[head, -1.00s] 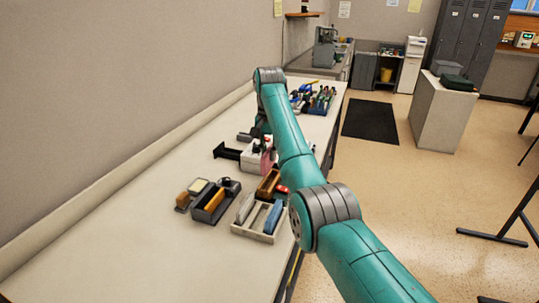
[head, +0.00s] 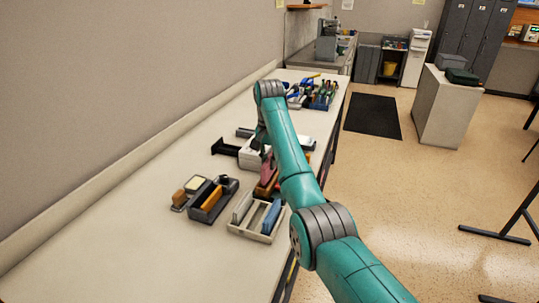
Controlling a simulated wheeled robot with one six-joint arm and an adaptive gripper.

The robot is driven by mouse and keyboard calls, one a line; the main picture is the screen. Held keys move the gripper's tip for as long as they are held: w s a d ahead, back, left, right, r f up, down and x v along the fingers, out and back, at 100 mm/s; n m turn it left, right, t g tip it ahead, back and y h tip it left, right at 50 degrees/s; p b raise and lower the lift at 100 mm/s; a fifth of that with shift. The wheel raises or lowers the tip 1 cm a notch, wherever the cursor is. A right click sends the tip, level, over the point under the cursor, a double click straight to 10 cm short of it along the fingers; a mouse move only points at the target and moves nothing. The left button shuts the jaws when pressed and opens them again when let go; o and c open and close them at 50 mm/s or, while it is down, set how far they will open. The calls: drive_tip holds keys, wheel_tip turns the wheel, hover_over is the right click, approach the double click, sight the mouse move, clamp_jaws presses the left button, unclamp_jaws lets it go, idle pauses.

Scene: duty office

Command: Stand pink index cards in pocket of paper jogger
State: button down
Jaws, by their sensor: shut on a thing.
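The pink index cards (head: 267,171) show as a small pink patch just left of my arm, in front of the white paper jogger. The paper jogger (head: 249,155) is a pale box on the counter with a dark arm-like part at its left. My arm covers much of its right side, and its pocket cannot be made out. My gripper (head: 265,152) points down beside the jogger, partly hidden behind my arm, and is shut on the pink cards. The cards look tilted and right of the jogger's visible face; whether they touch it cannot be told.
A brown wooden box (head: 266,189) sits close in front of the cards. A grey divided tray (head: 254,222) and a dark tray (head: 212,200) stand nearer. Several tools (head: 318,93) crowd the far counter. The near counter (head: 120,240) is clear.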

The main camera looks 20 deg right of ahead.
drive_tip(key=shift+f, duration=1.55)
